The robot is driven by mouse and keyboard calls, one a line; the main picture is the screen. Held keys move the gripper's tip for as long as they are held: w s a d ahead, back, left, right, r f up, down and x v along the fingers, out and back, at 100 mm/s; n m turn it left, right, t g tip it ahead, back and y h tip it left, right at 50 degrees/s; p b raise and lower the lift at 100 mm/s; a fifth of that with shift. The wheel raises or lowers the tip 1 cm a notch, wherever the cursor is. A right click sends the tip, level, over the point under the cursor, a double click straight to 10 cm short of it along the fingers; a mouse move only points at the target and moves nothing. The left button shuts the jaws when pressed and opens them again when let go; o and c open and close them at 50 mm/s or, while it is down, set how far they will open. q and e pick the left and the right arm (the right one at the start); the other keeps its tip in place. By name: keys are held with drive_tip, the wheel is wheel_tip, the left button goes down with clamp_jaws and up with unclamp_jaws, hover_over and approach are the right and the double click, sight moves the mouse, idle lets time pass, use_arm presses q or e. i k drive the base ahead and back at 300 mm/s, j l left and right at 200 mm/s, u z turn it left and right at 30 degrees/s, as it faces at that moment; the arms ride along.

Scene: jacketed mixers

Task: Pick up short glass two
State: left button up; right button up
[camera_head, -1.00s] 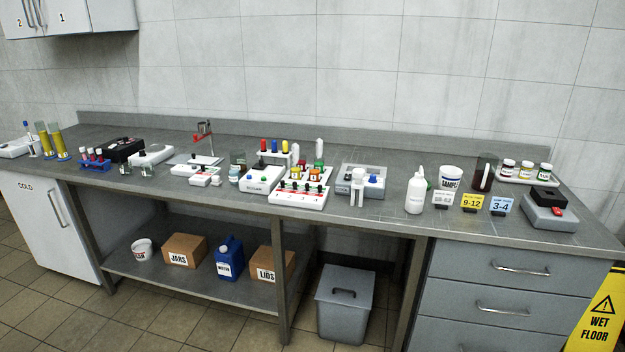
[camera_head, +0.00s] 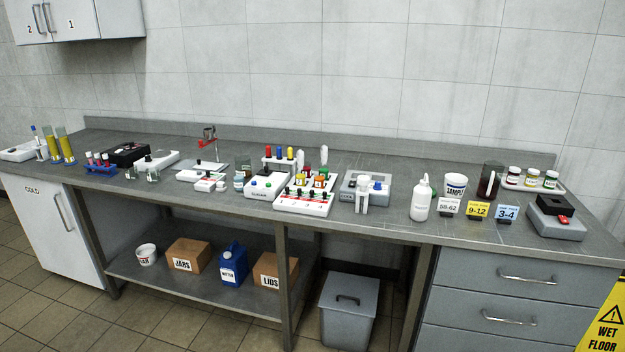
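Two small clear glasses stand near the front edge of the grey bench, left of centre. One short glass (camera_head: 131,173) is just right of the blue tube rack. The other short glass (camera_head: 153,175) stands a little to its right, in front of a white device. No readable number shows on either, so I cannot tell which is number two. A larger clear glass vessel (camera_head: 243,164) stands farther right, behind a small lidded jar. Neither of my grippers is in view.
A blue tube rack (camera_head: 101,167) stands left of the short glasses. A white device (camera_head: 157,160) and a black box (camera_head: 128,154) are close behind them. A white slab with a red clamp stand (camera_head: 207,142) is to the right. Open floor lies before the bench.

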sight(301, 178)
drive_tip(key=z, duration=0.4)
drive_tip(key=i+j+z, duration=0.15)
drive_tip(key=j+z, duration=0.3)
drive_tip(key=j, duration=0.2)
drive_tip(key=j+z, duration=0.5)
drive_tip(key=i+j, duration=0.05)
drive_tip(key=j, duration=0.1)
